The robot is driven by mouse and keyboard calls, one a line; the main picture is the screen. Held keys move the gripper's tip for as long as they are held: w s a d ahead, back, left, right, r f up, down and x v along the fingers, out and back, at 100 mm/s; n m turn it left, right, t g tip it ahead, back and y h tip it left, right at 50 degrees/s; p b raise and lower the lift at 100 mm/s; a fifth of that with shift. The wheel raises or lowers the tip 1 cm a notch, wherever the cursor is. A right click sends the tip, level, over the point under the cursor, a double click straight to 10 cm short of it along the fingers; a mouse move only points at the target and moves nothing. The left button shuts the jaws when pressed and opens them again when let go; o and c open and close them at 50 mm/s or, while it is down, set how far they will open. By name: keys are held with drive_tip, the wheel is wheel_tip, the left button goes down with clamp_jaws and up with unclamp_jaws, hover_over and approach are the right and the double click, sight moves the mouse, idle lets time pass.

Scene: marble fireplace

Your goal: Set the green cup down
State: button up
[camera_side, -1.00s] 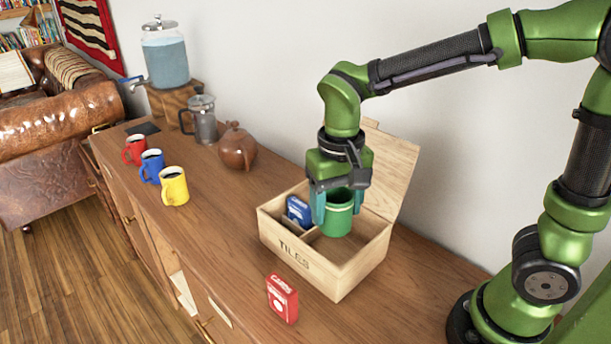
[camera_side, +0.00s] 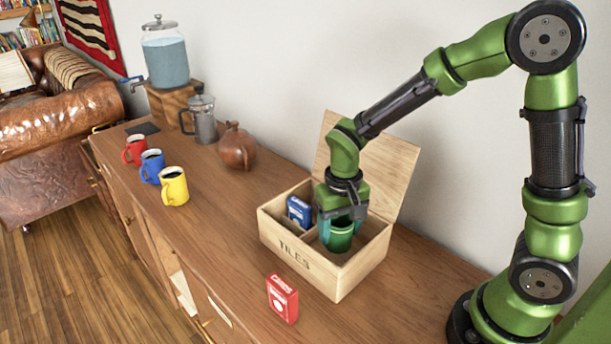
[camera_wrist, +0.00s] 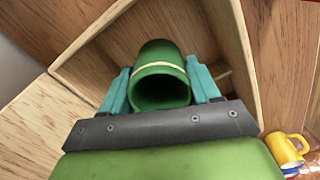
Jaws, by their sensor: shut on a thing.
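The green cup (camera_side: 340,236) is upright between the fingers of my gripper (camera_side: 338,222), low inside the wooden box marked TILES (camera_side: 309,262). The wrist view shows the teal fingers of my gripper (camera_wrist: 161,92) shut on both sides of the green cup (camera_wrist: 160,70), with its open mouth toward the camera. The cup sits in the larger compartment, to the right of the blue card pack (camera_side: 298,211). Whether its bottom touches the box floor is hidden.
The box lid (camera_side: 375,165) stands open at the back. A red card pack (camera_side: 282,298) stands in front of the box. Red (camera_side: 135,149), blue (camera_side: 151,166) and yellow (camera_side: 174,186) mugs stand in a row at left. A brown teapot (camera_side: 237,147) is behind.

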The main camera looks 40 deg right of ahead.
sight(338, 241)
drive_tip(key=shift+f, duration=2.05)
drive_tip(key=o, duration=1.1)
drive_tip(key=shift+f, duration=0.15)
wheel_tip(338, 241, up, 11)
drive_tip(key=shift+s+d+r+n+t+y, duration=0.1)
drive_tip(key=shift+s+d+r+t+y, duration=0.25)
drive_tip(key=shift+s+r+t, duration=1.15)
drive_tip(key=shift+s+d+r+n+t+y, duration=0.1)
drive_tip(key=shift+s+d+r+t+y, duration=0.2)
drive_tip(key=shift+s+r+t, duration=1.15)
drive_tip(key=shift+s+d+r+n+t+y, duration=0.1)
drive_tip(key=shift+s+d+r+t+y, duration=0.4)
drive_tip(key=shift+s+r, duration=1.7)
